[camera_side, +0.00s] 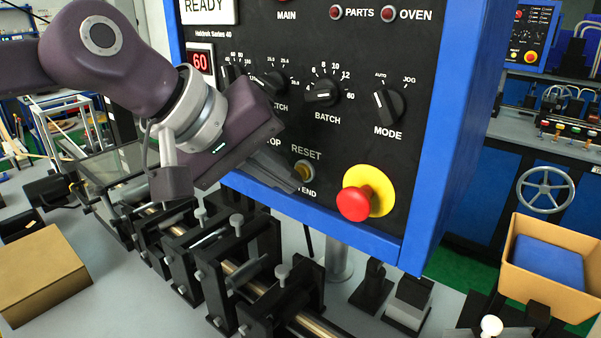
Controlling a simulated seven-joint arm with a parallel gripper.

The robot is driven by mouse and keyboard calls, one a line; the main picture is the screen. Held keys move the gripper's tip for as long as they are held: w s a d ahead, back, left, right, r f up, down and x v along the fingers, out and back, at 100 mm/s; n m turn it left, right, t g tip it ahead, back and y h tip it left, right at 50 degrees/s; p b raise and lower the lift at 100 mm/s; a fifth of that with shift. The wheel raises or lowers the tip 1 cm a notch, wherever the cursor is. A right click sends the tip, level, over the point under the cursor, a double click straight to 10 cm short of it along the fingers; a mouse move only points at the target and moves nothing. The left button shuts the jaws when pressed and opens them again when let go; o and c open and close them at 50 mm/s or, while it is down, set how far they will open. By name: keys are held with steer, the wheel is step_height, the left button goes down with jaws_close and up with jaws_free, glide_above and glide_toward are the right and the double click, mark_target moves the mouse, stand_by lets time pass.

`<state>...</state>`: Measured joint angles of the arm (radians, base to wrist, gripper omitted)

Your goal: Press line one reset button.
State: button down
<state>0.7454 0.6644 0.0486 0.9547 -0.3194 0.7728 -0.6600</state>
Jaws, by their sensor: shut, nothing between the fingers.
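The reset button (303,170) is a small yellowish button in a ring under the RESET label on the black control panel (375,135). My gripper (297,187) is shut and empty. Its fingertips are close to the button, just below and left of it in the picture. I cannot tell whether they touch it. Part of the lettering around the button is hidden behind my gripper.
A red emergency stop (354,203) on a yellow disc sticks out right of the reset button. Knobs for batch (322,94) and mode (389,106) sit above. Black clamp stands with rods (235,270) fill the bench below. A tan bin (560,240) stands at the right.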

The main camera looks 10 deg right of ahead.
steer(key=shift+s+a, duration=0.2)
steer(key=shift+a, duration=0.1)
steer(key=s+a, duration=0.4)
steer(key=shift+s, duration=0.1)
stand_by(0.9)
